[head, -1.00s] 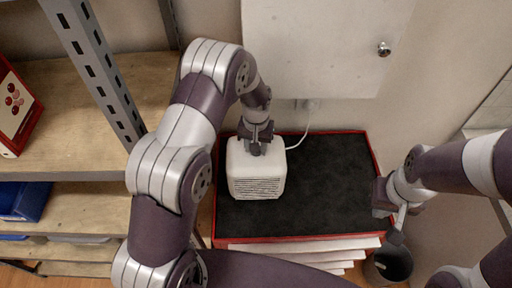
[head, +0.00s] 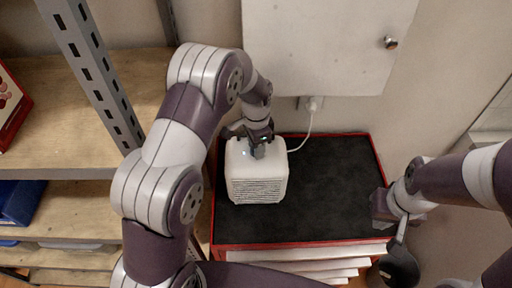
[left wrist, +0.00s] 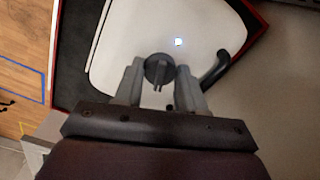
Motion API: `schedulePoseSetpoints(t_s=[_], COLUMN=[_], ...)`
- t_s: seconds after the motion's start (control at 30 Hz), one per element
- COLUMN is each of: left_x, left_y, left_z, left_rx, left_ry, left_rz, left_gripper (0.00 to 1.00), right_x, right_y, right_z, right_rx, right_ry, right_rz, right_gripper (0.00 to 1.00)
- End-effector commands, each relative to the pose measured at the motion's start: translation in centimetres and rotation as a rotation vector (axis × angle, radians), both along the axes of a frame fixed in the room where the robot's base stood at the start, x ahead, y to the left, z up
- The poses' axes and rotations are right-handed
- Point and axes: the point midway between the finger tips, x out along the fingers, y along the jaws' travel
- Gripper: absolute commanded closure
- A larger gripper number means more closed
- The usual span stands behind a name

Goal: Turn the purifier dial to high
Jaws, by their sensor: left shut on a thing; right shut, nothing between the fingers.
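The purifier (head: 257,180) is a white box with a slatted front grille, standing on the left part of a black-topped red cabinet. In the left wrist view its white top (left wrist: 125,45) carries a round dark grey dial (left wrist: 158,69) and a small lit bluish-white light (left wrist: 178,42). My left gripper (head: 257,146) is over the purifier's top, its fingers shut on the dial from both sides. The dial's markings cannot be made out. My right gripper (head: 391,226) is shut and empty by the cabinet's right edge, away from the purifier.
The black cabinet top (head: 330,190) is clear right of the purifier. A white cable runs from the purifier to a wall socket (head: 311,104). A white wall cabinet (head: 320,45) hangs above. A metal shelf with wooden boards (head: 60,100) stands left. A dark bin (head: 399,267) is below right.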

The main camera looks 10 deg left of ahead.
Motion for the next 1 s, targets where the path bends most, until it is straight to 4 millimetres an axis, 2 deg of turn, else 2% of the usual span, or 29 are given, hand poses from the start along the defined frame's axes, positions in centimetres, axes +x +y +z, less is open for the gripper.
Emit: schedulePoseSetpoints(t_s=[0.6,1.0], left_x=[0.1,0.1], left_y=[0.0,0.0], left_z=[0.0,0.1], left_rx=[0.001,0.000], left_ry=[-0.005,-0.005], left_rz=[-0.572,-0.828], left_gripper=[0.91,0.91], right_x=[0.0,0.0], right_y=[0.0,0.0], right_z=[-1.9,-2.5], right_rx=[0.000,0.000], right_ry=[0.000,0.000], right_rz=[0.000,0.000], right_gripper=[1.00,1.00])
